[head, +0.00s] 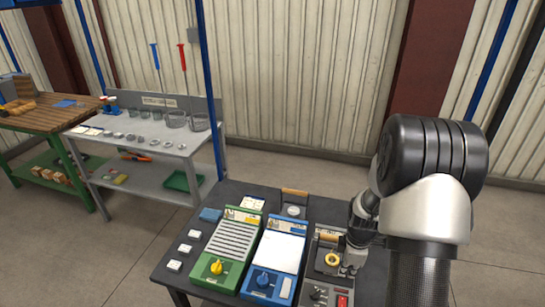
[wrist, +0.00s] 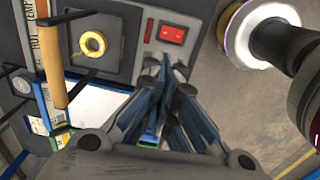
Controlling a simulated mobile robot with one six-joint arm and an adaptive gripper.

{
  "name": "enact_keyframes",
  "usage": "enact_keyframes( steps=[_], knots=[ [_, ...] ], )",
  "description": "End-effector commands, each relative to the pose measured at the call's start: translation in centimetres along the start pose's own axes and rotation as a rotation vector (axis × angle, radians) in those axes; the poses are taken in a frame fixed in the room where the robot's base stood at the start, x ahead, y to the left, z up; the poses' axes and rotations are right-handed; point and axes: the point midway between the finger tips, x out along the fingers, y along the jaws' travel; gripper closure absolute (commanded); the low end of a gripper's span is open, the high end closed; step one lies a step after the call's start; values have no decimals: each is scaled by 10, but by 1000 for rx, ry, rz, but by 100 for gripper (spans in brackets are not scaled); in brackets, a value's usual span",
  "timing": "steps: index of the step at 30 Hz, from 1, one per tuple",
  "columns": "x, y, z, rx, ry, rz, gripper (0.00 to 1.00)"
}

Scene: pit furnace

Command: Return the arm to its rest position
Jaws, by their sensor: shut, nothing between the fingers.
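My arm stands at the right of the head view, with my gripper (head: 352,266) low over the right end of the dark table. In the wrist view my gripper (wrist: 166,66) has its fingers together with nothing between them. The grey device (head: 312,289) lies just left of and below the gripper, with a yellow ring (head: 332,259) on its top. In the wrist view the yellow ring (wrist: 93,44) and a red switch (wrist: 172,34) lie beyond the fingertips. I cannot tell whether the fingers touch the device.
A green panel (head: 226,250) and a blue panel (head: 273,262) lie left of the device. A wooden handle (wrist: 50,60) stands out close to the gripper's left. A blue post (head: 211,100) rises behind the table. A grey bench (head: 150,143) with beakers stands farther left.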

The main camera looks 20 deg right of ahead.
Motion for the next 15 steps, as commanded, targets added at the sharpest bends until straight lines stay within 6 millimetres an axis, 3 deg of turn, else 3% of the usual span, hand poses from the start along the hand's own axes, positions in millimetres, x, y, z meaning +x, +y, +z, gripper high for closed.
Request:
enact_keyframes(
  steps=[5, 10, 15],
  knots=[
    [-25, 0, -10, 39, 3, 22, 100],
    [-100, -17, -42, 190, 26, 79, 100],
    [-176, -58, -71, 382, 74, 132, 100]
  ],
)
